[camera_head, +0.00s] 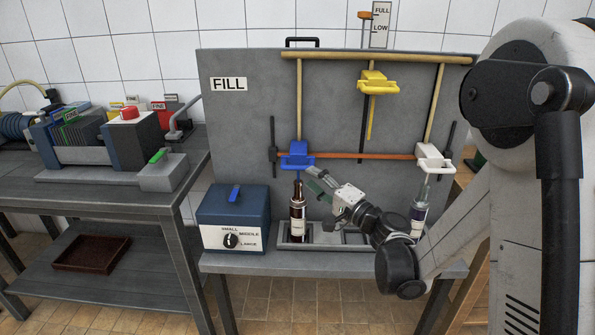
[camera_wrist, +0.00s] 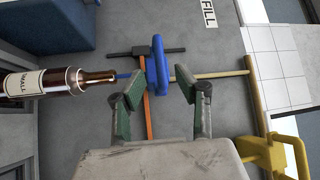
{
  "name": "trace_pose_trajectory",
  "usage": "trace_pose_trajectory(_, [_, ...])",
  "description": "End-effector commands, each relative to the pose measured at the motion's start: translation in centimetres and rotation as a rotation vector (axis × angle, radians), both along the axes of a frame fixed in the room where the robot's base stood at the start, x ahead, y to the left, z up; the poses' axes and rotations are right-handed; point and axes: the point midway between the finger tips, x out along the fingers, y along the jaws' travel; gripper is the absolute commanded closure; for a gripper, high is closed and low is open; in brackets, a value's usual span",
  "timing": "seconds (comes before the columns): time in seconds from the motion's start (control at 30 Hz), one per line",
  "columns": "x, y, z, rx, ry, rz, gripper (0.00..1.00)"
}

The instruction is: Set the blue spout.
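The blue spout (camera_head: 298,157) is mounted on the grey FILL panel, where the orange tube meets the left upright. In the wrist view the blue spout (camera_wrist: 158,65) lies ahead of my gripper, roughly between and beyond the fingertips. A brown bottle (camera_head: 297,214) stands upright below the spout; its mouth is close under the blue nozzle, and I cannot tell whether they touch. The wrist view shows the bottle (camera_wrist: 45,82) sideways, left of the fingers. My gripper (camera_head: 314,180) is open and empty, just below and right of the spout. Its green-padded fingers (camera_wrist: 160,92) are apart.
A yellow spout (camera_head: 374,82) hangs higher on the panel. A white spout (camera_head: 433,157) at right has a dark bottle (camera_head: 418,215) under it. A blue box (camera_head: 234,218) with a SMALL/MIDDLE/LARGE dial stands at left. The brown bottle is close to my fingers.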

Motion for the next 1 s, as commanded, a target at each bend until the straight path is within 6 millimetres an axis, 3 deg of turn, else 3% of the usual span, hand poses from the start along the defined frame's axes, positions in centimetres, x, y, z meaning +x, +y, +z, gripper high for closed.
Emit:
trace_pose_trajectory(0.33, [3.8, 3.8, 0.7, 0.000, 0.000, 0.002, 0.69])
trace_pose_trajectory(0.8, [4.7, 4.6, 0.9, -0.001, 0.000, 0.000, 0.69])
trace_pose_trajectory(1.0, [4.7, 4.6, 0.9, -0.001, 0.000, 0.000, 0.94])
